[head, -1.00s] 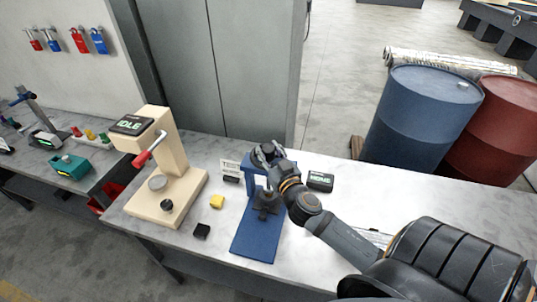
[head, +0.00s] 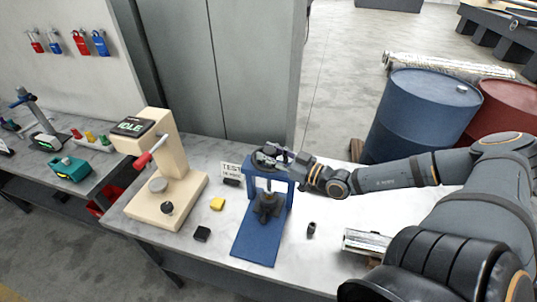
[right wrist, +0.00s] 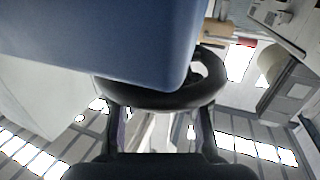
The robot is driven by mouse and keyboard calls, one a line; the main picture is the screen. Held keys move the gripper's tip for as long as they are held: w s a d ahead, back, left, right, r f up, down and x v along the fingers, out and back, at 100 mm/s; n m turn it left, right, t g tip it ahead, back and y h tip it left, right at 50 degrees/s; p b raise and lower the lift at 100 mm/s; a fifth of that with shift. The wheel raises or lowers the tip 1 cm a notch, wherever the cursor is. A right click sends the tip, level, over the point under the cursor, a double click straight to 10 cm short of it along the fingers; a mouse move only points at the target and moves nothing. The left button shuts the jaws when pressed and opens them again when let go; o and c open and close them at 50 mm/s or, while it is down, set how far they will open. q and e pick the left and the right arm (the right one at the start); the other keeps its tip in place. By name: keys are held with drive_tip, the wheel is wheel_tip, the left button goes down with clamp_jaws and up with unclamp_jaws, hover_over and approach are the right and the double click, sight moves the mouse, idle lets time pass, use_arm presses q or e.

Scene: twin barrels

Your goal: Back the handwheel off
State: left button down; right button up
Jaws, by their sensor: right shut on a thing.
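The blue press frame (head: 254,240) stands on the grey table. Its dark handwheel (head: 263,160) sits at the top of the frame and is partly covered by my right gripper (head: 281,157). My right gripper comes from the right and is shut on the handwheel's rim. In the right wrist view the black handwheel (right wrist: 165,97) crosses between the two fingers of my right gripper (right wrist: 163,115), below a blue part of the frame (right wrist: 100,35). A dark block (head: 266,206) sits inside the frame under the screw. My left gripper is not in view.
A cream press (head: 170,205) with an IDLE display stands left on the table (head: 220,262). Blue (head: 415,120) and red (head: 500,110) barrels stand behind.

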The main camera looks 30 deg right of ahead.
drive_tip(key=shift+n+y, duration=0.3)
drive_tip(key=shift+y, duration=0.2)
drive_tip(key=o, duration=1.2)
drive_tip(key=shift+w, duration=0.1)
drive_tip(key=shift+d, duration=0.1)
